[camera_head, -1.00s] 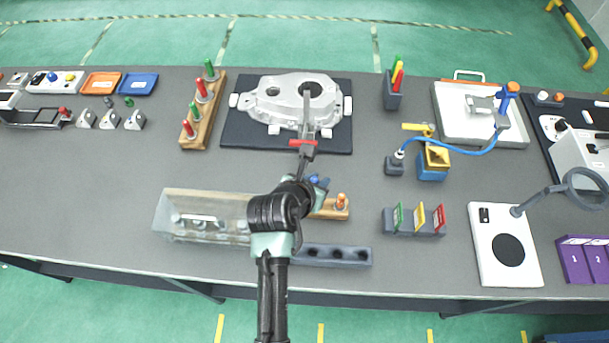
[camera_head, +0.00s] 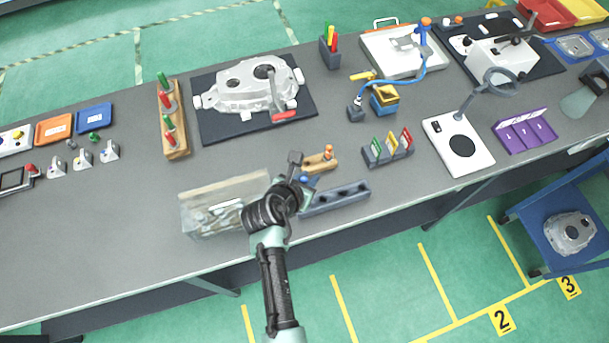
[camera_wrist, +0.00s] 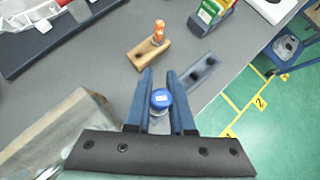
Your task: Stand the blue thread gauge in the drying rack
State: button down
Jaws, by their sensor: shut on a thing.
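The blue thread gauge (camera_wrist: 160,98) is between the fingers of my gripper (camera_wrist: 161,76) in the wrist view, its round blue top facing the camera. Its lower end is hidden. In the head view my gripper (camera_head: 301,179) is over the front of the bench, and only a bit of blue shows there. The drying rack, a long grey-blue block with dark round holes (camera_head: 345,196), lies just right of my gripper. It also shows beyond the right finger in the wrist view (camera_wrist: 203,70), partly covered. The holes I see look empty.
A wooden holder (camera_head: 318,163) with an orange-topped gauge (camera_head: 328,152) stands just behind the rack. A slotted block with coloured cards (camera_head: 375,158) stands to the right.

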jog(key=shift+a+r+p, duration=0.1)
jog(key=shift+r+p, duration=0.05)
jog(key=shift+p, duration=0.2)
jog(key=shift+f+b, duration=2.1)
jog(key=shift+f, duration=0.9)
jog(key=shift+p, duration=0.85)
jog(key=shift+f+b, duration=1.15)
jog(key=shift+f, duration=0.45)
jog(key=c, duration=0.7)
grip_release()
jog(key=shift+s, duration=0.1)
jog(key=v, duration=1.3)
